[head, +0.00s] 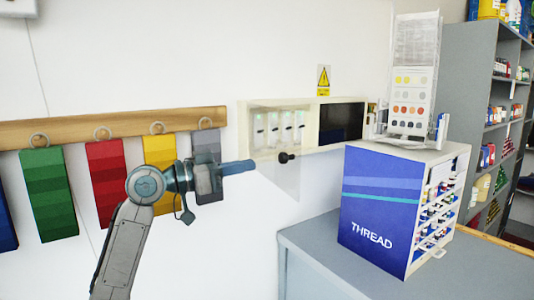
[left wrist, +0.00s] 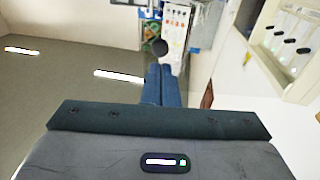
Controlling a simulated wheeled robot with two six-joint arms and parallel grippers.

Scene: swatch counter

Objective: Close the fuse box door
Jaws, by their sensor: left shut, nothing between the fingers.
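The fuse box (head: 328,102) is a cream case on the white wall, with a row of pale switches on its left and a dark panel on its right. Its clear door (head: 277,177) stands open, out from the wall, with a black knob (head: 286,157). My left gripper (head: 250,166) is shut and empty, its tips pointing right, just left of the knob in the head view. In the left wrist view the shut blue fingers (left wrist: 160,82) point toward the knob (left wrist: 160,47), and the fuse box (left wrist: 285,45) is at the right. The door's clear panel is hard to make out there.
A blue thread cabinet (head: 380,205) stands on the grey counter (head: 330,255), with a colour card stand (head: 408,85) on top. Coloured swatches hang from a wooden rail (head: 90,127) on the left. Shelves (head: 485,125) stand at the right.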

